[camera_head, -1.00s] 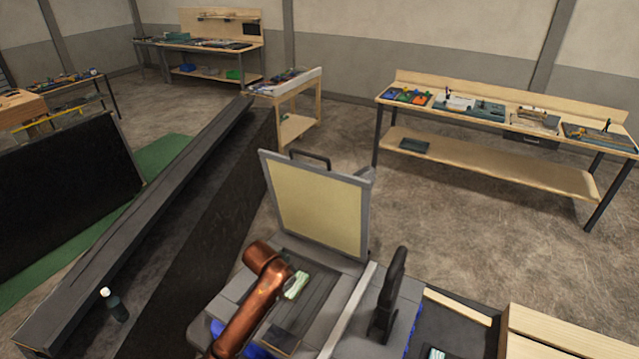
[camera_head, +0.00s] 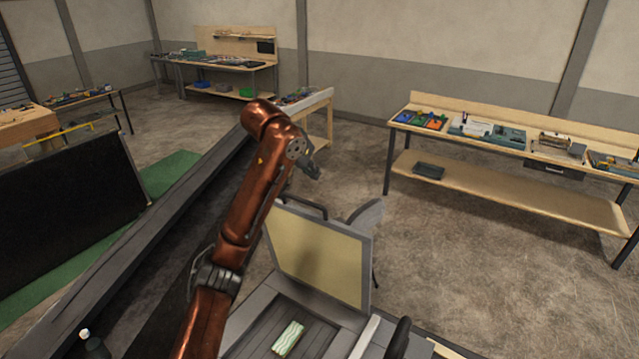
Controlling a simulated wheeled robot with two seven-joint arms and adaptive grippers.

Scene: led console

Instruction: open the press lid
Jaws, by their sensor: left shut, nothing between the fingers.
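The press lid (camera_head: 318,255) stands raised and open, a pale yellow panel in a grey frame at the back of the press. Its dark bar handle (camera_head: 300,203) is on the top edge. My left gripper (camera_head: 312,168) is shut and empty; in the picture it sits just above the handle, seemingly apart from it. The press bed (camera_head: 257,338) is uncovered, and a small green-and-white piece (camera_head: 287,338) lies on it. My right gripper is not in view.
A dark lever (camera_head: 399,337) stands at the right of the press. A long dark conveyor (camera_head: 170,225) runs along the left. A wooden workbench (camera_head: 500,190) with tools stands at the back right. Bare floor (camera_head: 480,270) lies between press and bench.

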